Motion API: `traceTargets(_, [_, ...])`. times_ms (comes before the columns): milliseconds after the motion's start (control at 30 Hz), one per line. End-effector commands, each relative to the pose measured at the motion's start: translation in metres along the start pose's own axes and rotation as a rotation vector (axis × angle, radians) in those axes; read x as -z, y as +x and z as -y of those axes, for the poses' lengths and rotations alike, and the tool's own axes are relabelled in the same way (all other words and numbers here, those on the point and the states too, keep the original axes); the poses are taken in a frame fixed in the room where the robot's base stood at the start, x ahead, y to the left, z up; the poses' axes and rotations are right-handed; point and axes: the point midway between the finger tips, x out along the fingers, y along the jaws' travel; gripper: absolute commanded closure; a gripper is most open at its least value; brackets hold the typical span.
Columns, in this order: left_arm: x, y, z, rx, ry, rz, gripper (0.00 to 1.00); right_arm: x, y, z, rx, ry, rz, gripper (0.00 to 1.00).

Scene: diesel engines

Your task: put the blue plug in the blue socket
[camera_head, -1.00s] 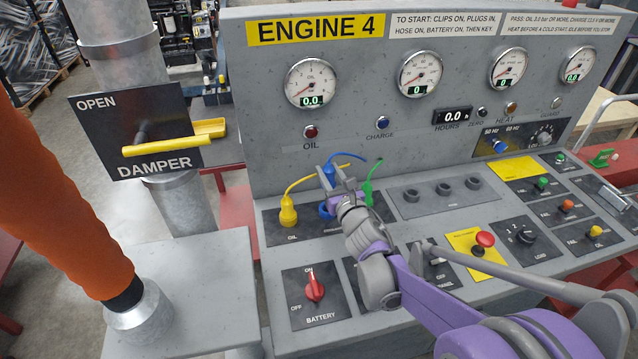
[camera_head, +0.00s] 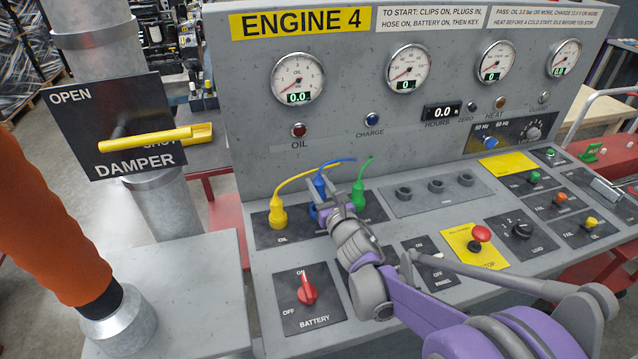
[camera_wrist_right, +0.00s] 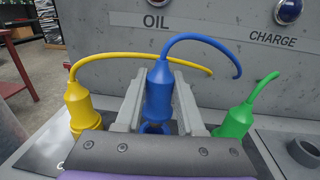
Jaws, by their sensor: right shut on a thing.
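The blue plug (camera_wrist_right: 158,88) stands upright between the fingers of my right gripper (camera_wrist_right: 160,105), which is shut on it. A blue cable rises from its top and bends right. The blue socket (camera_wrist_right: 150,128) shows just below the plug; my gripper hides most of it, and I cannot tell whether the plug's end has entered. In the head view the blue plug (camera_head: 320,187) is at the gripper's tip (camera_head: 330,200), above the panel, with part of the blue socket (camera_head: 314,214) beside the gripper. My left gripper is not in view.
A yellow plug (camera_wrist_right: 82,108) stands upright on the left and a green plug (camera_wrist_right: 234,122) on the right, both close to my gripper. The gauge panel (camera_head: 400,110) rises behind. Several dark sockets (camera_head: 437,186) lie to the right. An orange hose (camera_head: 45,230) is at far left.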

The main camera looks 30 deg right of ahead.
Motion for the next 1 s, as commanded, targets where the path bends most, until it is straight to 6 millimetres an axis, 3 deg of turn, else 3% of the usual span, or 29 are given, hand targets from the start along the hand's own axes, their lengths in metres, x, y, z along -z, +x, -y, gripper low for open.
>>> traceTargets(433, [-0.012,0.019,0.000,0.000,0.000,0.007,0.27,0.030,0.000,0.000,-0.001,0.000,0.000,1.00])
traceTargets(967, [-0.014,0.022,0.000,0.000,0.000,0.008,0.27,0.036,0.000,0.000,-0.001,0.000,0.001,1.00])
traceTargets(1000, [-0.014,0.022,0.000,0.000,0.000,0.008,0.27,0.036,0.000,0.000,0.000,0.000,0.001,0.57])
